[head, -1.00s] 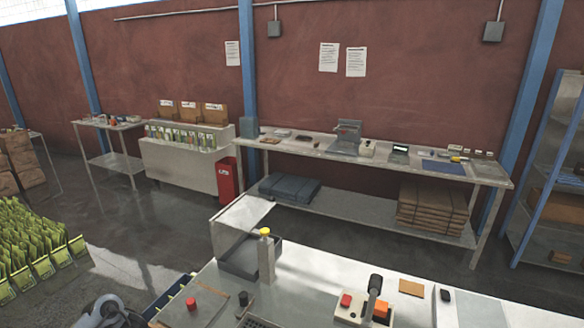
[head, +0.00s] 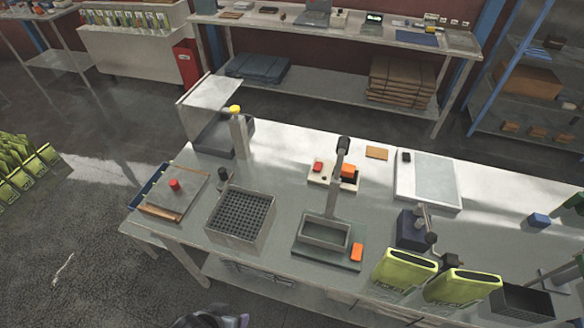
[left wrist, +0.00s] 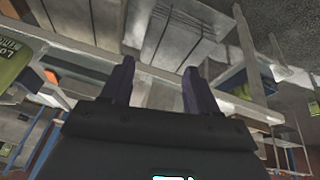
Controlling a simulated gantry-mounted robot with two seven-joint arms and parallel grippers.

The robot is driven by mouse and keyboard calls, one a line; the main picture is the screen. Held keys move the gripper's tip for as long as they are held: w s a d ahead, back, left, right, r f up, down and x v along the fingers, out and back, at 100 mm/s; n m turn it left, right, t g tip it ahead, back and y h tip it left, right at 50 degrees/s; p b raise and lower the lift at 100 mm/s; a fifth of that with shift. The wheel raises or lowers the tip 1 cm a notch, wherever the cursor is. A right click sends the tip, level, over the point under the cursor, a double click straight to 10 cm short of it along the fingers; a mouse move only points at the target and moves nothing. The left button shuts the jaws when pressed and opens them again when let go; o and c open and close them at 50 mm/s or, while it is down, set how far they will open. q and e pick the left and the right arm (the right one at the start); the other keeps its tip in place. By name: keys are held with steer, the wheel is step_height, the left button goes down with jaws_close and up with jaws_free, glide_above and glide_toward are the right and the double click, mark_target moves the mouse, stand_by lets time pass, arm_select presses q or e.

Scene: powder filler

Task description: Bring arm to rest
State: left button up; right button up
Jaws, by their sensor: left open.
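My left gripper (left wrist: 157,85) shows in the left wrist view with its two dark fingers apart and nothing between them. Behind the fingers are the underside and legs of grey metal furniture, seen tilted. My right gripper is not in view.
The grey workbench (head: 290,170) holds a perforated block (head: 240,214), a lever press (head: 328,230), a plate with a red knob (head: 175,198) and two green pouches (head: 403,270). Open floor (head: 90,250) lies to its left. A back table (head: 300,35) stands behind.

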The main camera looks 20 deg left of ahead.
arm_select(q)
step_height(320, 180, up, 17)
steer(key=s+a+m+g+p, duration=0.1)
steer(key=m+p, duration=0.2)
steer(key=p, duration=1.2)
steer(key=shift+s+a+f+m, duration=0.2)
steer(key=shift+s+a+m, duration=0.1)
steer(key=shift+a+m, duration=0.1)
